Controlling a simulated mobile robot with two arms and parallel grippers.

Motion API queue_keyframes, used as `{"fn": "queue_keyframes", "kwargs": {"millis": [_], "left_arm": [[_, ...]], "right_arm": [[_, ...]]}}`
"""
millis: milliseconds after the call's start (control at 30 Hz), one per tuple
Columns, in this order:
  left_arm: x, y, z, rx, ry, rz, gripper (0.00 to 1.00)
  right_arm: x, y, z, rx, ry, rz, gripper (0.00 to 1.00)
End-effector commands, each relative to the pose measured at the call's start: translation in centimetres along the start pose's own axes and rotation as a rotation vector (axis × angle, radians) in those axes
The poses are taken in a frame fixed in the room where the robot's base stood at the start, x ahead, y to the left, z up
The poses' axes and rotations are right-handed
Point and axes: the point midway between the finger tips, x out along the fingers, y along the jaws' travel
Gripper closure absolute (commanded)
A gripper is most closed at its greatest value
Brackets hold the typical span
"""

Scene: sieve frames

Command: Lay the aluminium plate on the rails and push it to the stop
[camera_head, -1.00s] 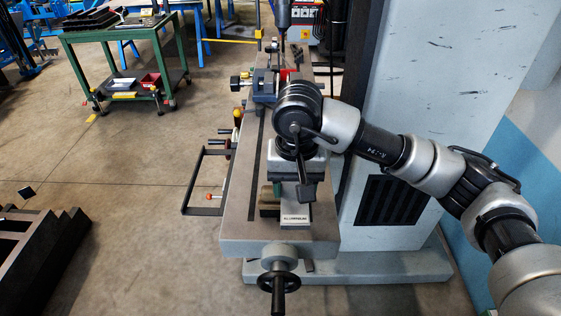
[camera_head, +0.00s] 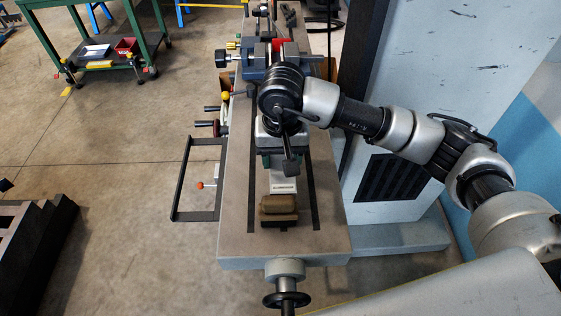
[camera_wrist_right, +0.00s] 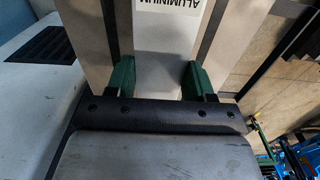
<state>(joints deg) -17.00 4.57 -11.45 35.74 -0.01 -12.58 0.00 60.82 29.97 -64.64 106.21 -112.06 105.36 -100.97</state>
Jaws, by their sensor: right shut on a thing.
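The aluminium plate (camera_head: 283,187) is a light strip with a white label reading ALUMINIUM. My right gripper (camera_head: 280,162) is shut on it, over the machine table. In the right wrist view the plate (camera_wrist_right: 163,62) lies between the two green fingers of the gripper (camera_wrist_right: 158,80), label end outward. Most of it is hidden under the hand in the head view. A blue-grey vise (camera_head: 254,70) with a red part (camera_head: 281,45) stands farther back, partly covered by my arm. I cannot make out rails or stop clearly. My left gripper is not in view.
A brown block (camera_head: 279,209) sits on the grey machine table (camera_head: 237,215), just nearer than the plate's label end. A handwheel (camera_head: 286,299) is at the table's front. A black bar frame (camera_head: 180,180) juts out left. The big grey machine column (camera_head: 440,70) stands right.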

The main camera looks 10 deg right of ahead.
Motion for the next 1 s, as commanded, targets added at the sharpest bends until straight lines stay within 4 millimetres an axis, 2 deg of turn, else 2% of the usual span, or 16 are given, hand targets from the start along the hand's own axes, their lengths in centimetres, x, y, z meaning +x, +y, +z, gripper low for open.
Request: {"fn": "queue_keyframes", "kwargs": {"millis": [100, 200, 433, 600, 867, 900, 1000], "left_arm": [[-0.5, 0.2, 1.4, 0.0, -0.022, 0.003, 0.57], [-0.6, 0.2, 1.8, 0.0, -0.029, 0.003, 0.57], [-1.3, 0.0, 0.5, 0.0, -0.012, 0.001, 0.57], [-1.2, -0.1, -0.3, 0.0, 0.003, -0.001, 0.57], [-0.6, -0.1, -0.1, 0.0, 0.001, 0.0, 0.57], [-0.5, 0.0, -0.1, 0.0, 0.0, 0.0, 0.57], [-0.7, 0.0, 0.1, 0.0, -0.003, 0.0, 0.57]], "right_arm": [[1.0, 0.0, 0.0, 0.001, 0.0, -0.002, 0.85], [1.8, 0.0, 0.0, 0.001, -0.001, -0.001, 0.85], [4.7, 0.0, 0.0, 0.001, -0.001, -0.001, 0.85], [5.0, 0.0, -0.1, 0.0, 0.002, -0.002, 0.85], [5.5, 0.0, -0.1, 0.0, 0.003, -0.002, 0.85], [5.5, 0.0, -0.1, 0.0, 0.002, -0.001, 0.46], [5.4, 0.0, 0.0, 0.0, 0.002, -0.001, 0.31]]}}
